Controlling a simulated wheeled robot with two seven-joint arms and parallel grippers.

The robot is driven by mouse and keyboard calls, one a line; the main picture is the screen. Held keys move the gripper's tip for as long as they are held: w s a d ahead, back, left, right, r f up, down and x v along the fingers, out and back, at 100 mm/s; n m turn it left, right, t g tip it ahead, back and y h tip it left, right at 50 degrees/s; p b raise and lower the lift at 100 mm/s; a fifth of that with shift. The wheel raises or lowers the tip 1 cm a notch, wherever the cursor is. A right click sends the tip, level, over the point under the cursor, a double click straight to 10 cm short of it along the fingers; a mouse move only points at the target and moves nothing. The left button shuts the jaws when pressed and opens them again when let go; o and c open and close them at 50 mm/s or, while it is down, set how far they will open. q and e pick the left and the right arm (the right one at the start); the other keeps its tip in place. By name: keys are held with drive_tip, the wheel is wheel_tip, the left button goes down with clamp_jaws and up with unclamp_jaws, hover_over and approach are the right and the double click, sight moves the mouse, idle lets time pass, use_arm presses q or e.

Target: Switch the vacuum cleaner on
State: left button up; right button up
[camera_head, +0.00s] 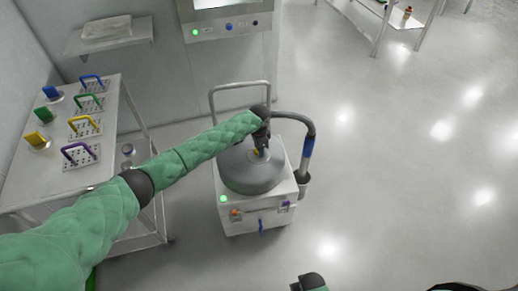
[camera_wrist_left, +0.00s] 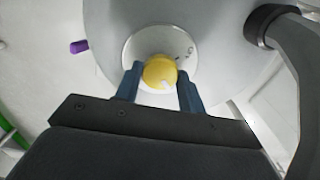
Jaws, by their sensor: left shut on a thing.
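The vacuum cleaner (camera_head: 256,205) is a white box on the floor with a round grey lid (camera_head: 250,180). A yellow knob (camera_wrist_left: 159,72) sits on a pale round dial plate (camera_wrist_left: 140,45) on the lid. The knob has a white mark at its lower right in the left wrist view; small dial markings show at upper right. My left gripper (camera_head: 261,151) reaches down over the lid, and its fingers (camera_wrist_left: 157,84) are shut on the knob from both sides. A green lamp (camera_head: 223,198) glows on the box's front corner. My right gripper's fingers are not seen.
A white table (camera_head: 112,150) with colored-handled pieces stands at left. A wall panel (camera_head: 226,27) with lamps is behind.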

use_arm(q)
drive_tip(key=shift+w+m, duration=0.1)
drive_tip(key=shift+m, duration=0.5)
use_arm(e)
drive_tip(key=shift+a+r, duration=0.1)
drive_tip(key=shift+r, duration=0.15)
use_arm(q)
drive_tip(key=shift+r, duration=0.1)
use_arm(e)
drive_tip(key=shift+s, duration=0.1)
use_arm(q)
drive_tip(key=o, duration=1)
drive_tip(key=shift+c, duration=0.2)
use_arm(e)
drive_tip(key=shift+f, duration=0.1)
